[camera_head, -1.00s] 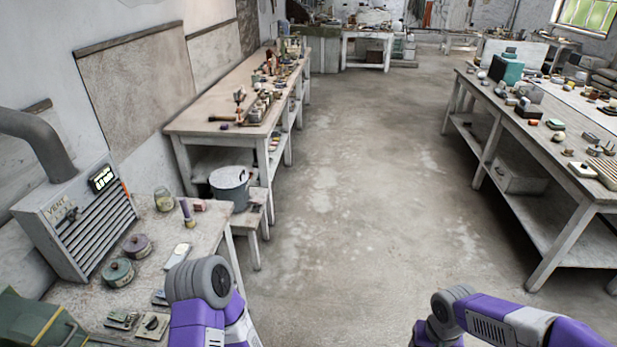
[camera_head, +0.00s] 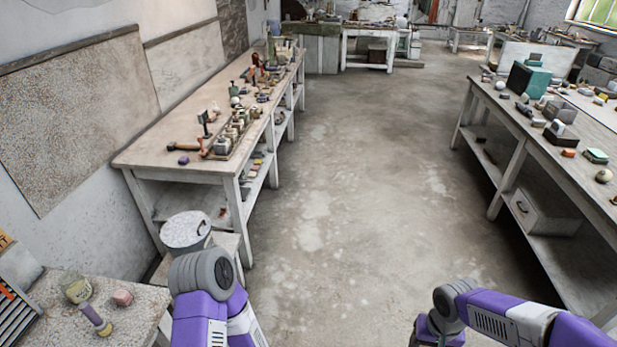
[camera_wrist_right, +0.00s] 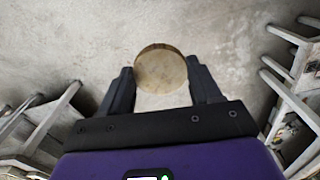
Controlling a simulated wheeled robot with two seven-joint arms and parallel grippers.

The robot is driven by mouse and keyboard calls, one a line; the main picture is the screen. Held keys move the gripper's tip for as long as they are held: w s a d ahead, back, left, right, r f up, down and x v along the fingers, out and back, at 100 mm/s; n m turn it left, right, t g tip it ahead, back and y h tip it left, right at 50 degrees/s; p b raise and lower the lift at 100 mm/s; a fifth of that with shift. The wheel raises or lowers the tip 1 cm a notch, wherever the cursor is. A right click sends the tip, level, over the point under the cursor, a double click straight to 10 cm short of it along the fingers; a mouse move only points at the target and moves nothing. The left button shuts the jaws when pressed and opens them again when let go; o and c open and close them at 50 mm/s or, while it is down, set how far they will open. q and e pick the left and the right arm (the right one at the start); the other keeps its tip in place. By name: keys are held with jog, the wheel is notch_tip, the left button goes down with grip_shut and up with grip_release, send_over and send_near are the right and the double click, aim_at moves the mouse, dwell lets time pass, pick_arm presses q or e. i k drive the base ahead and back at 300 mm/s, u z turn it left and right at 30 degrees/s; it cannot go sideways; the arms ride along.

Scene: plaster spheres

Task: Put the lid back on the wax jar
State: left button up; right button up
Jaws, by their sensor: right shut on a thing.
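My right gripper (camera_wrist_right: 161,88) is shut on a round, flat, tan disc with a darker rim (camera_wrist_right: 161,70), which looks like the lid. It is held between the two black fingers, above the concrete floor. In the head view only parts of my two arms show, and neither gripper is seen there. A small pale glass jar (camera_head: 75,288) stands upright on the speckled bench at the lower left; it may be the wax jar. Whether its top is open is too small to tell.
A purple-and-tan cylinder (camera_head: 95,318) and a pink block (camera_head: 122,298) stand near the jar on the speckled bench (camera_head: 140,312). A lidded grey pot (camera_head: 186,232) is behind it. Long cluttered tables line the left (camera_head: 150,150) and right (camera_head: 590,180). The floor between (camera_head: 340,200) is clear.

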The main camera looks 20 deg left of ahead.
aim_at(75, 287)
jog(key=i, duration=1.5)
jog(key=u, duration=3.25)
